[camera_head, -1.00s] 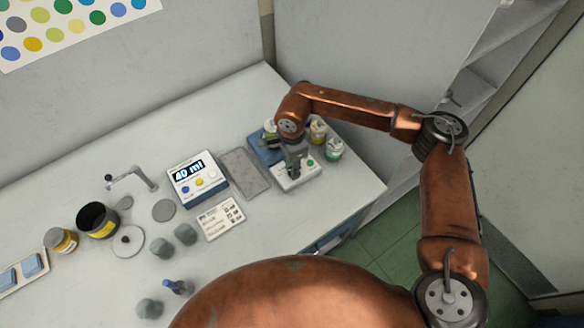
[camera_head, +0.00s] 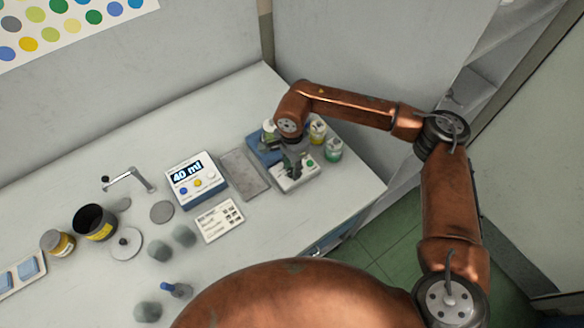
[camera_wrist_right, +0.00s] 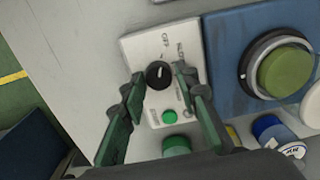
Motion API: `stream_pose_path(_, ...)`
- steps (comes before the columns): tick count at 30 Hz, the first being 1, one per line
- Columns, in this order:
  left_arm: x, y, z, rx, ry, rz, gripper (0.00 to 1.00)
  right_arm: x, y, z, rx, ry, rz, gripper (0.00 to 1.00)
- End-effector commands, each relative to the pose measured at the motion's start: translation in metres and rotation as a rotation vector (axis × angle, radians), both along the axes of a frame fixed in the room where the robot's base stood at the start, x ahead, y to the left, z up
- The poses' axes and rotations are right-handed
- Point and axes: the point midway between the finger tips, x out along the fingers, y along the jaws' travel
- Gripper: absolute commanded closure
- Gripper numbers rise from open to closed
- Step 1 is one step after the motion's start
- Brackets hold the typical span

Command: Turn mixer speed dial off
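The black speed dial (camera_wrist_right: 158,75) sits on the mixer's white control panel (camera_wrist_right: 152,48) in the right wrist view. Its white pointer mark points up, near the printed OFF. A green button (camera_wrist_right: 169,117) is below it. My right gripper (camera_wrist_right: 159,84) is open, with one green finger on each side of the dial and small visible gaps; contact cannot be told. In the head view my right gripper (camera_head: 291,163) is low over the panel (camera_head: 296,180) and hides the dial. The mixer's blue body (camera_wrist_right: 235,62) is beside the panel. My left gripper is out of view.
Jars with yellow (camera_head: 317,131) and green (camera_head: 334,150) contents stand close right of the mixer. Left of it are a grey tray (camera_head: 245,173), a scale reading 40 ml (camera_head: 196,180) and a label card (camera_head: 220,221). Cups and cans stand further left.

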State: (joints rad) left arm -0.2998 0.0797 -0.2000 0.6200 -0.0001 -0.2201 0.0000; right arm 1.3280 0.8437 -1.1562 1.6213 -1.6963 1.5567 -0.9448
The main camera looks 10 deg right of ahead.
Motion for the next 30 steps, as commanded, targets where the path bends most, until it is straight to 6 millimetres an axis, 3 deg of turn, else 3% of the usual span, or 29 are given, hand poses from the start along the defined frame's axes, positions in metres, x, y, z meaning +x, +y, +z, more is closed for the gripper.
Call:
stream_pose_path(5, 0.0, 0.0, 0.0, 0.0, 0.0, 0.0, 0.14, -0.001, 0.0, -0.001, 0.0, 0.002, 0.0, 0.59)
stream_pose_path(16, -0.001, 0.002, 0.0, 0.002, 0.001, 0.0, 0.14, 0.0, 0.001, 0.008, 0.001, 0.002, 0.0, 0.59)
stream_pose_path(30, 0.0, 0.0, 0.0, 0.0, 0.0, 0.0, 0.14, 0.0, 0.0, 0.097, 0.0, 0.0, 0.0, 0.59)
